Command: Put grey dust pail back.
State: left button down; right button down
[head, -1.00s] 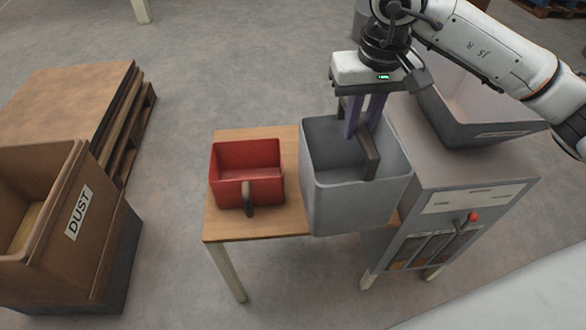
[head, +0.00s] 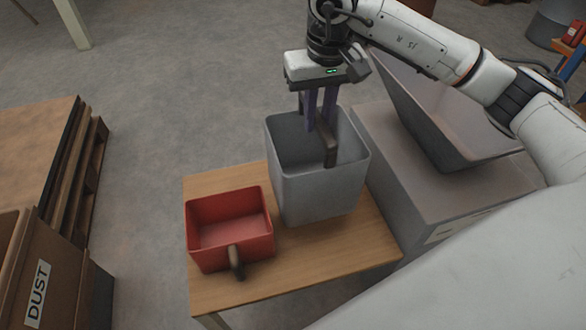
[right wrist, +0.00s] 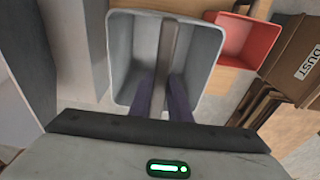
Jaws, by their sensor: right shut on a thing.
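The grey dust pail (head: 318,190) is an open, empty-looking bin with a dark handle bar (head: 330,152). My right gripper (head: 320,125) reaches down from above with its purple fingers shut on this handle. The pail hangs upright over or stands on the back right part of the wooden table (head: 300,270); I cannot tell whether its base touches. In the right wrist view the pail (right wrist: 122,60) fills the middle, with the handle (right wrist: 167,55) running between the fingers (right wrist: 163,98). My left gripper is not in view.
A red scoop-like bin (head: 232,228) with a handle sits on the table, left of the pail. A grey machine cabinet (head: 430,200) with a large hopper (head: 440,110) stands close at right. A brown DUST box (head: 45,275) and stacked boards (head: 35,150) are at left. The table's front is bare.

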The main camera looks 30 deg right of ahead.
notch_tip(320, 180, down, 7)
dwell(0.4)
jog(key=shift+f, duration=0.1)
jog(key=shift+f, duration=0.15)
jog(key=c, duration=1.7)
grip_release()
jog(key=shift+s, duration=0.1)
jog(key=shift+o, duration=0.2)
